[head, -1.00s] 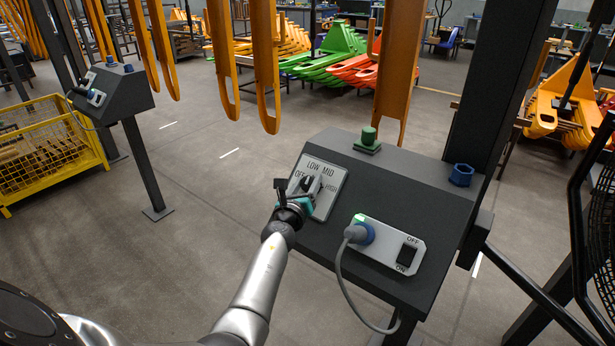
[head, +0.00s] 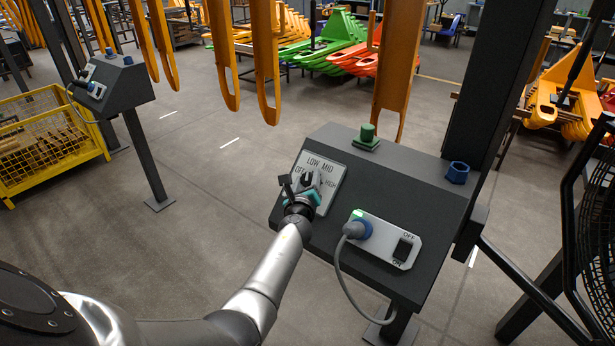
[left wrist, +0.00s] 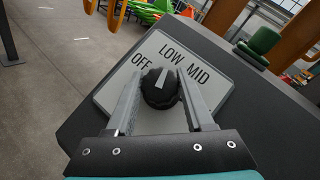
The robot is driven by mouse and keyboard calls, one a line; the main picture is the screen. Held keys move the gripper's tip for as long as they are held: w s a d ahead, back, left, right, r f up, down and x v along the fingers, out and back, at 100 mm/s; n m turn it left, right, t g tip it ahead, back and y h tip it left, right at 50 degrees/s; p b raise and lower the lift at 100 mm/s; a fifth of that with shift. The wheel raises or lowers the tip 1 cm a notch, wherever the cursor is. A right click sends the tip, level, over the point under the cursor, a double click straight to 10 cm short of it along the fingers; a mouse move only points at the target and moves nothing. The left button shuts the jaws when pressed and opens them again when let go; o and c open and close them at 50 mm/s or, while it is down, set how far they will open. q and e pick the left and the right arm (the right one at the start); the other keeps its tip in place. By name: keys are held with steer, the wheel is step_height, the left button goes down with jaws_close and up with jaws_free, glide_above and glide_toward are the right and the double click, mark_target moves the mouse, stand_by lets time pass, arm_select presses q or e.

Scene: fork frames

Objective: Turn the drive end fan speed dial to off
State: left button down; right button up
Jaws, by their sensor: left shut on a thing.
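The fan speed dial is a black round knob (left wrist: 160,88) with a light pointer line, on a white plate (left wrist: 222,92) marked OFF, LOW and MID in the left wrist view. HIGH shows in the head view. The pointer appears to aim toward LOW. My left gripper (left wrist: 161,84) has one finger on each side of the knob and is shut on it. In the head view my left gripper (head: 304,190) covers part of the plate. My right gripper is not in view.
The dark sloped console (head: 432,188) also carries a green button (head: 367,133), a blue hexagonal knob (head: 458,172), a blue plug (head: 358,229) with a grey cable, and an OFF/ON switch (head: 403,250). A fan (head: 598,220) stands at right. A second console (head: 125,88) stands at left.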

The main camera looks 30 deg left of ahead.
arm_select(q)
steer(key=shift+r+n+g+y+p, duration=0.15)
steer(key=shift+n+g+y+p, duration=0.45)
steer(key=shift+n+p, duration=0.5)
steer(key=n+g+p, duration=0.1)
steer(key=n+g, duration=0.1)
steer(key=n, duration=0.1)
steer(key=shift+y, duration=0.4)
steer(key=n+g, duration=0.2)
steer(key=n, duration=0.1)
steer(key=shift+g, duration=0.3)
steer(key=shift+f+n+g, duration=0.2)
steer(key=shift+n+g, duration=1.2)
steer(key=shift+n, duration=0.4)
steer(key=shift+c, duration=1.4)
jaws_free()
steer(key=shift+r, duration=0.1)
